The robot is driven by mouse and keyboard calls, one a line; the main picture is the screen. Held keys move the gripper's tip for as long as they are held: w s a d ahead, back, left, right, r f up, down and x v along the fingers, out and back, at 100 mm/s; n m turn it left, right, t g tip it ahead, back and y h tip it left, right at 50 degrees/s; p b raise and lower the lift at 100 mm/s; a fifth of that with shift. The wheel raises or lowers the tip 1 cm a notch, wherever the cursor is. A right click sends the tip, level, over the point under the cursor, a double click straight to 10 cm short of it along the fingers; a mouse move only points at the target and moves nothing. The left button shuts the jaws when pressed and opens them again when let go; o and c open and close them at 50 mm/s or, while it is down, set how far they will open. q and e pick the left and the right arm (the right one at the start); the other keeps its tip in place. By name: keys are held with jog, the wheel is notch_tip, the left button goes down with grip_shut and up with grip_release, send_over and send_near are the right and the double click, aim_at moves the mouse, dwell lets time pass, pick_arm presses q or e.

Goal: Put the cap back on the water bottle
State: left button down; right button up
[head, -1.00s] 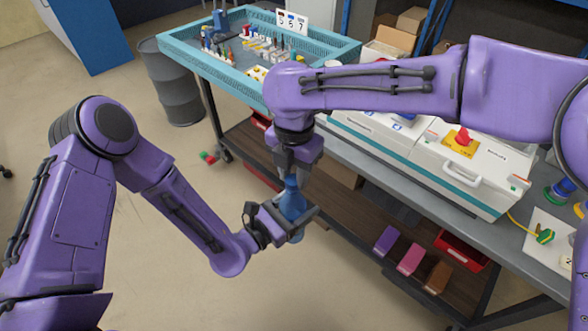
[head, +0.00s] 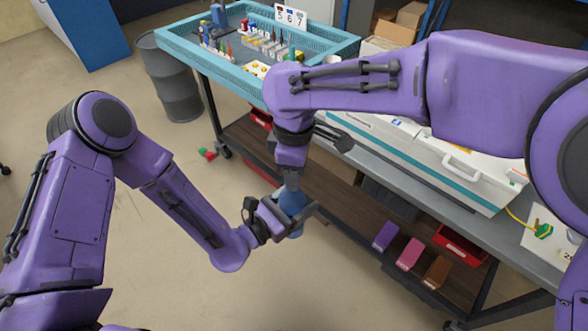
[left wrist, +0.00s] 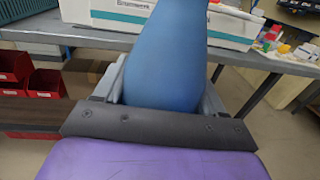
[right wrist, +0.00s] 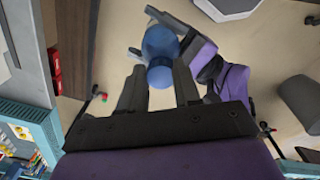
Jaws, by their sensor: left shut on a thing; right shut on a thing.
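The blue water bottle (head: 292,203) is held upright in mid-air in front of the cart. My left gripper (head: 285,212) is shut around its body; the bottle fills the middle of the left wrist view (left wrist: 168,60). My right gripper (head: 292,180) points down right above the bottle's top. In the right wrist view its fingers (right wrist: 160,85) are shut on a small blue piece, which looks like the cap (right wrist: 160,76), in line with the bottle (right wrist: 160,43). I cannot tell whether cap and bottle neck touch.
A grey workbench (head: 400,165) with white equipment boxes stands behind the arms. A teal tray (head: 185,52) of small parts is at its left end. Purple, pink and brown bins (head: 410,253) sit on the lower shelf. Open floor lies in front.

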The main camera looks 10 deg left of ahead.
jog(key=o, duration=1)
jog(key=shift+r, duration=2.3)
jog(key=shift+c, duration=0.3)
